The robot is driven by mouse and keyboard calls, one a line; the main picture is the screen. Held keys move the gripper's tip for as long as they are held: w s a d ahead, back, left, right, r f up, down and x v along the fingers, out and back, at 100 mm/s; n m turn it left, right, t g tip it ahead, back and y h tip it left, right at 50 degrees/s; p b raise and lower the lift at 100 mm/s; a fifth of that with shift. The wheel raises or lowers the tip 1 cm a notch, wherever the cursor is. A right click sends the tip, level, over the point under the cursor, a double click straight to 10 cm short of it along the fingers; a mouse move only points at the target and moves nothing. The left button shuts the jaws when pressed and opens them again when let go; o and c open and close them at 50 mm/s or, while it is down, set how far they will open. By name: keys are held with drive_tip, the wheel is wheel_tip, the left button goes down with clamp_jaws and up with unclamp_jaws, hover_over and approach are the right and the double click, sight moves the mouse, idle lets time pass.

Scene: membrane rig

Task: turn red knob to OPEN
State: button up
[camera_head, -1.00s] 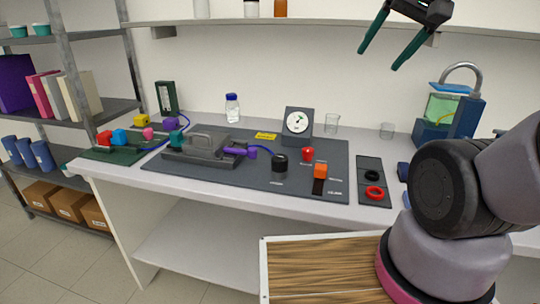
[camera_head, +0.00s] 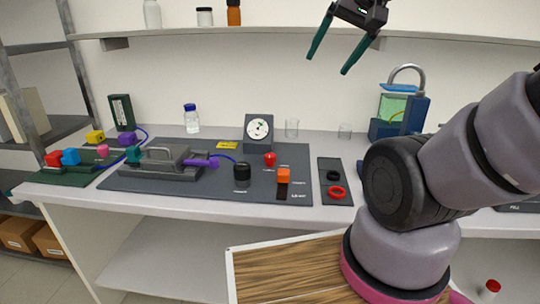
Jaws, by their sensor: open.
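The red knob (camera_head: 270,159) stands on the dark grey panel (camera_head: 215,185) on the bench, below the round gauge (camera_head: 258,129). Its label is too small to read, so I cannot tell its setting. My gripper (camera_head: 333,63) is open and empty. Its two dark green fingers point down and to the left, high above the bench in front of the wall shelf, well apart from the knob.
Near the knob are an orange block (camera_head: 283,175), a black knob (camera_head: 242,175) and a purple handle (camera_head: 201,163). Glass beakers (camera_head: 292,127) stand behind. The wall shelf (camera_head: 300,36) runs behind my gripper.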

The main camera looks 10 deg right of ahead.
drive_tip(key=w+a+f+m+g+y, duration=0.1)
drive_tip(key=w+f+m+g+y, duration=0.15)
drive_tip(key=w+m, duration=0.45)
drive_tip(key=m+g, duration=0.3)
drive_tip(key=m, duration=0.7)
hover_over(270, 155)
drive_tip(key=s+d, duration=0.1)
drive_tip(key=d, duration=0.3)
wheel_tip(270, 155, down, 24)
drive_tip(key=f, duration=0.1)
drive_tip(key=x, duration=0.9)
drive_tip(key=shift+d+f, duration=0.15)
drive_tip(key=shift+f, duration=0.1)
drive_tip(key=shift+h, duration=0.25)
clamp_jaws()
